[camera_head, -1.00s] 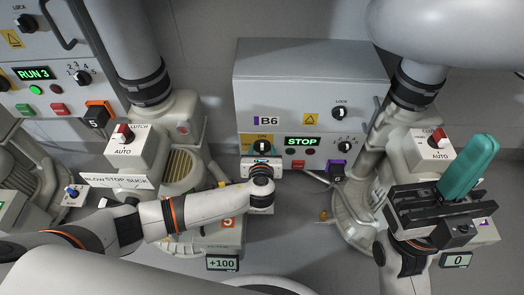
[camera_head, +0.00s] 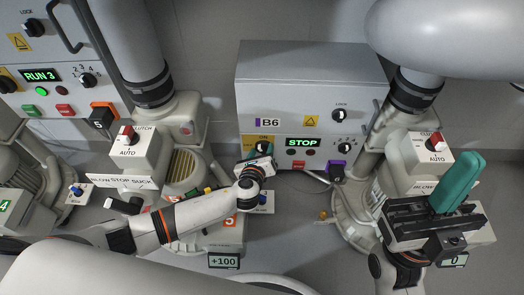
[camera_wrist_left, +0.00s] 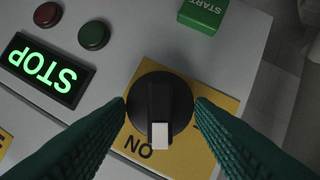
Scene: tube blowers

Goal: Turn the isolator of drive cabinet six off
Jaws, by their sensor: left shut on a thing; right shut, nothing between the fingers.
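The grey drive cabinet B6 (camera_head: 310,95) stands in the middle of the head view. Its isolator is a black knob (camera_wrist_left: 160,98) with a white pointer, on a yellow plate (camera_wrist_left: 195,150), in the left wrist view. The pointer faces down in that picture, just beside the word ON. Another label is mostly hidden by a finger. My left gripper (camera_wrist_left: 160,112) is shut on the knob, one teal finger on each side. In the head view my left gripper (camera_head: 259,166) covers part of the yellow plate (camera_head: 252,143). My right gripper (camera_head: 460,182) is shut and empty at the right.
A lit STOP display (camera_wrist_left: 46,68), a red button (camera_wrist_left: 47,14) and a green START button (camera_wrist_left: 203,14) are near the knob. Blower machines (camera_head: 180,170) stand either side of B6. A RUN 3 cabinet (camera_head: 50,75) is at the left.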

